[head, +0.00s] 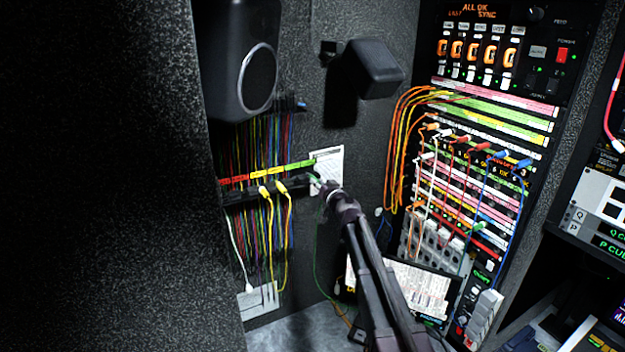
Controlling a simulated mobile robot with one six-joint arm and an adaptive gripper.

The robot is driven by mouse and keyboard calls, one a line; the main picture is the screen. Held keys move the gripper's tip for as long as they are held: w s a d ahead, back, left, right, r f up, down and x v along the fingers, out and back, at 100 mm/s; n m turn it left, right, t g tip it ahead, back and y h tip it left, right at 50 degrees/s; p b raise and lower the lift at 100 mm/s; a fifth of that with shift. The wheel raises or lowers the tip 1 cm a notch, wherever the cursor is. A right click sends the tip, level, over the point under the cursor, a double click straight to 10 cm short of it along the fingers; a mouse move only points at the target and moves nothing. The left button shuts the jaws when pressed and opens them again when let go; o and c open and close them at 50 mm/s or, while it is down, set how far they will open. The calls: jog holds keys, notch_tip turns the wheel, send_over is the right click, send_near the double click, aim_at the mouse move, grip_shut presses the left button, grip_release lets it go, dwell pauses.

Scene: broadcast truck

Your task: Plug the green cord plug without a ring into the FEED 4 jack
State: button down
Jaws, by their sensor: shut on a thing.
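In the head view my gripper (323,190) is at the left wall, in front of a white paper sheet and beside the right end of a black jack strip (236,197). It is shut on the green cord plug (315,181), which is small and mostly hidden by the fingers. The green cord (315,250) hangs down from there toward the floor. I cannot tell whether the plug has a ring, or whether it touches a jack. The FEED 4 label and jack cannot be made out; coloured labels (265,173) run above the strip.
Two yellow plugs (281,187) sit in the strip just left of my gripper, with their cords hanging. A white cord (237,255) hangs farther left. A black speaker (240,60) is above. A patch rack (470,180) with many cords stands at right.

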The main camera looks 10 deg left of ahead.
jog(key=shift+r, duration=0.3)
jog(key=shift+r+p, duration=0.7)
jog(key=shift+p, duration=0.25)
jog(key=shift+r, duration=0.2)
jog(key=shift+s+d, duration=0.1)
jog(key=shift+v, duration=1.35)
jog(key=shift+f, duration=0.1)
